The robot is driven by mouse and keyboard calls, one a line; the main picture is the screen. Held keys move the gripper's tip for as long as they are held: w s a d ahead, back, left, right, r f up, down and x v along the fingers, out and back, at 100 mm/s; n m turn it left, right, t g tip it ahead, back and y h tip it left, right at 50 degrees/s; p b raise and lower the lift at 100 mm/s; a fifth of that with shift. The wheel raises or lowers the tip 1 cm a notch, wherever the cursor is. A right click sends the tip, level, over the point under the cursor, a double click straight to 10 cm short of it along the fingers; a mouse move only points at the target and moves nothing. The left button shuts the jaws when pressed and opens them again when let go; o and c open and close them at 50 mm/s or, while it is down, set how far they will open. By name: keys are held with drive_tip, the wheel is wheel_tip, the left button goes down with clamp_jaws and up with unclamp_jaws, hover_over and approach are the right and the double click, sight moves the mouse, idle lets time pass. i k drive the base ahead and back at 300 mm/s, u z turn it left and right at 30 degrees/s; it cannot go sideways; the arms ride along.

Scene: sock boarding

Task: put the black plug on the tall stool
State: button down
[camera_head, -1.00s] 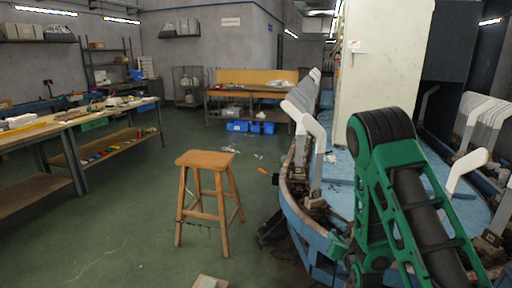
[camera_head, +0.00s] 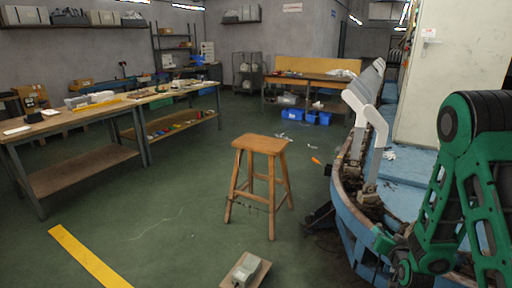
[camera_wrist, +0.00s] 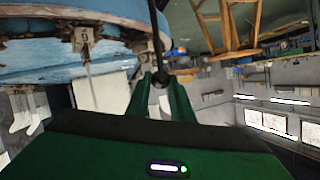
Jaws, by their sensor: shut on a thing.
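The tall stool (camera_head: 262,146) is wooden and stands upright on the green floor in the middle of the head view. Its seat looks bare. Its legs show at the upper right of the wrist view (camera_wrist: 229,28). My gripper (camera_wrist: 161,84) has green fingers closed together in the wrist view. A thin black piece (camera_wrist: 156,38), seemingly the black plug's cord or body, runs from between the fingertips to the top edge. The plug's full shape is hidden. In the head view, my green arm is at the right, apart from the stool, and the fingertips cannot be made out.
A round blue machine (camera_head: 358,218) with upright white boards (camera_head: 375,132) stands right of the stool. A low board with a grey object (camera_head: 245,270) is at bottom centre. Workbenches (camera_head: 70,122) line the left. The floor left of the stool is open, with a yellow stripe (camera_head: 88,256).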

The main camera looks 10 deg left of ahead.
sight(260, 142)
drive_tip(key=u, duration=0.55)
drive_tip(key=k, duration=0.6)
drive_tip(key=u, duration=0.85)
drive_tip(key=k, duration=0.65)
drive_tip(key=u, duration=0.7)
drive_tip(key=i, duration=3.3)
drive_tip(key=z, duration=0.35)
drive_tip(key=i, duration=1)
drive_tip(key=z, duration=0.35)
drive_tip(key=i, duration=1.05)
drive_tip(key=z, duration=0.55)
